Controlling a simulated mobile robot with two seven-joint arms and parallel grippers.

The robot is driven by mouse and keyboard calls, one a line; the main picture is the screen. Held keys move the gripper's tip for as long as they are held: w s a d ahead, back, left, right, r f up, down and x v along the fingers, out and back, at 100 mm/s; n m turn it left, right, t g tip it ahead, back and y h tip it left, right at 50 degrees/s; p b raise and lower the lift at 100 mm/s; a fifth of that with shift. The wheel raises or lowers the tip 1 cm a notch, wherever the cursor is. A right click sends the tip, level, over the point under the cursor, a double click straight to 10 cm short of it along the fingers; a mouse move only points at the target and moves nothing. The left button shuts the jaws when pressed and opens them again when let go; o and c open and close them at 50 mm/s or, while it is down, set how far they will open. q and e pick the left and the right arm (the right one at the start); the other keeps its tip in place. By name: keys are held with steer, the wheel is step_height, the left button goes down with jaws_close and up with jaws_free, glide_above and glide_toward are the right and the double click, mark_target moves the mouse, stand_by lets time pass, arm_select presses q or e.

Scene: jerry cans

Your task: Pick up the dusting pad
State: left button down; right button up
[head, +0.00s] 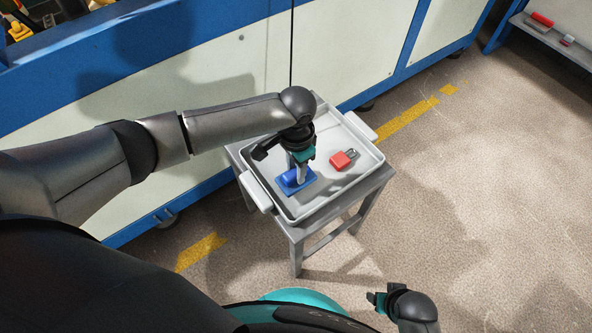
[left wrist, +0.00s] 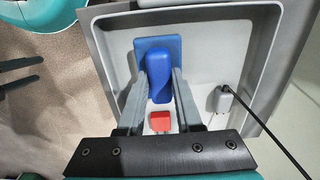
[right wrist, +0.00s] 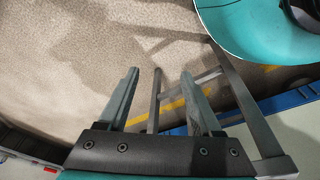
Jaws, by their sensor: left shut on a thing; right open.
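The blue dusting pad (head: 308,181) has a flat square base and a raised blue handle, and lies in the white tray (head: 357,135) on a small grey stool. My left gripper (head: 297,176) reaches down over it and is shut on its handle. In the left wrist view the two fingers press on both sides of the blue handle of the dusting pad (left wrist: 158,75). The pad's base seems at the tray floor; I cannot tell whether it is lifted. My right gripper (right wrist: 165,95) is open and empty, low beside the stool; it also shows in the head view (head: 377,300).
A red padlock-like object (head: 342,160) lies in the tray to the right of the pad. The grey stool (head: 298,238) stands against a blue and cream workbench (head: 210,90). A shelf with red items (head: 541,20) is at the upper right. The floor at right is clear.

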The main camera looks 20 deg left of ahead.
arm_select(q)
step_height(320, 180, up, 7)
steer(key=p, duration=0.3)
step_height(320, 180, up, 10)
steer(key=p, duration=0.4)
steer(key=shift+f, duration=0.2)
arm_select(e)
steer(key=s+d+f, duration=0.5)
steer(key=s+d, duration=0.1)
steer(key=s, duration=0.4)
steer(key=shift+s+d+f+h, duration=0.2)
steer(key=shift+s+f+h, duration=0.05)
steer(key=shift+h, duration=0.05)
arm_select(q)
steer(key=c, duration=1.1)
jaws_free()
jaws_close()
